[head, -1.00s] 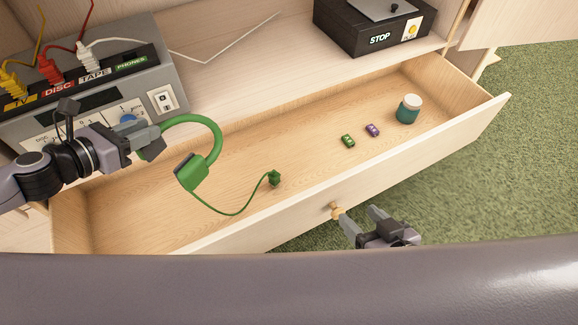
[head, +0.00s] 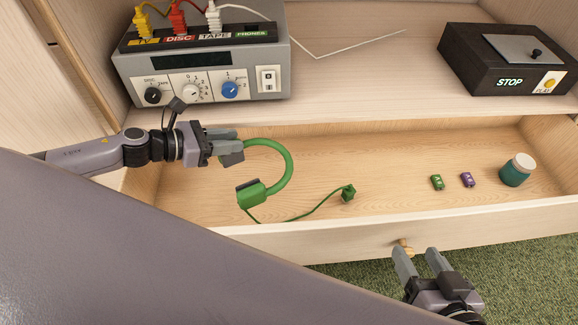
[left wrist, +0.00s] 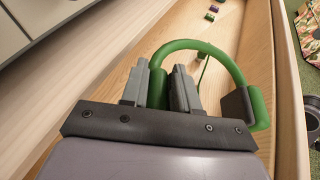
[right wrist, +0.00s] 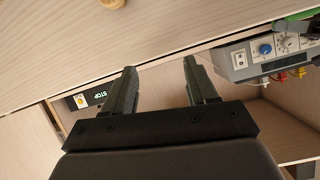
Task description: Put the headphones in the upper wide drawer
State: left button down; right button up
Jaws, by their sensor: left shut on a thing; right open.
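The green headphones (head: 284,168) are held over the open upper wide drawer (head: 480,220), with their cord and green plug (head: 348,193) trailing over the drawer floor. My left gripper (head: 235,146) is shut on one ear cup; the other cup hangs free. In the left wrist view the fingers (left wrist: 172,88) grip a cup and the headband (left wrist: 205,46) arches away. My right gripper (head: 420,254) is open and empty, just below the drawer's wooden knob (head: 403,247). Whether it touches the knob cannot be told. The knob also shows in the right wrist view (right wrist: 112,3).
Inside the drawer, to the right, lie a green block (head: 437,182), a purple block (head: 468,180) and a teal jar (head: 517,170). A grey switch box (head: 205,68) with cables and a black STOP box (head: 510,62) stand on the shelf above. The drawer's middle is mostly clear.

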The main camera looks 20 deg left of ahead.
pick_arm(q)
notch_tip(320, 180, down, 14)
jog(key=b, duration=0.6)
jog(key=shift+f, duration=0.2)
jog(key=w+d, duration=0.1)
jog(key=w+d+r, duration=0.1)
jog(key=shift+w+d+r, duration=0.15)
jog(key=shift+w+d, duration=0.1)
jog(key=shift+w, duration=0.15)
jog(key=shift+w+d, duration=0.5)
jog(key=shift+w, duration=0.05)
jog(key=shift+w+d, duration=1.05)
jog(key=shift+w, duration=0.1)
jog(key=shift+s+a+f+b, duration=0.1)
jog(key=shift+f+b, duration=0.45)
jog(key=shift+f, duration=0.05)
pick_arm(e)
jog(key=shift+w+a+f+t+y, duration=0.2)
jog(key=shift+a+f+t+y, duration=0.4)
jog(key=shift+y, duration=0.2)
